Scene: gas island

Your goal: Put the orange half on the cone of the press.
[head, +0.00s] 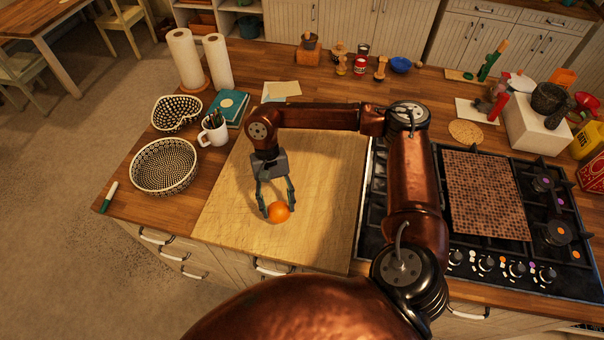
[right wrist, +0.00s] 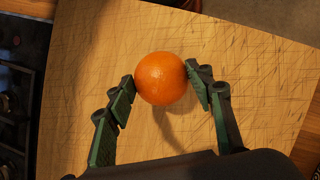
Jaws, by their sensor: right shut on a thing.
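The orange (head: 279,212) is between the fingertips of my right gripper (head: 277,208), over the front part of the wooden board. In the right wrist view, the orange (right wrist: 161,78) shows a round, peel-covered side, and the gripper's green-padded fingertips (right wrist: 163,82) close on it from both sides. No cut face shows, so I cannot tell that it is a half. I cannot tell whether it touches the board. I cannot make out a press with a cone for certain; a small grey and red device (head: 492,103) stands at the right of the counter. My left gripper is not in view.
The wooden board (head: 325,220) is mostly bare. A gas hob (head: 545,260) with a tiled panel (head: 487,195) lies to its right. Patterned baskets (head: 163,167), a white mug (head: 214,131) and a teal book (head: 231,106) stand left. A mortar (head: 550,98) sits on a white block (head: 536,134).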

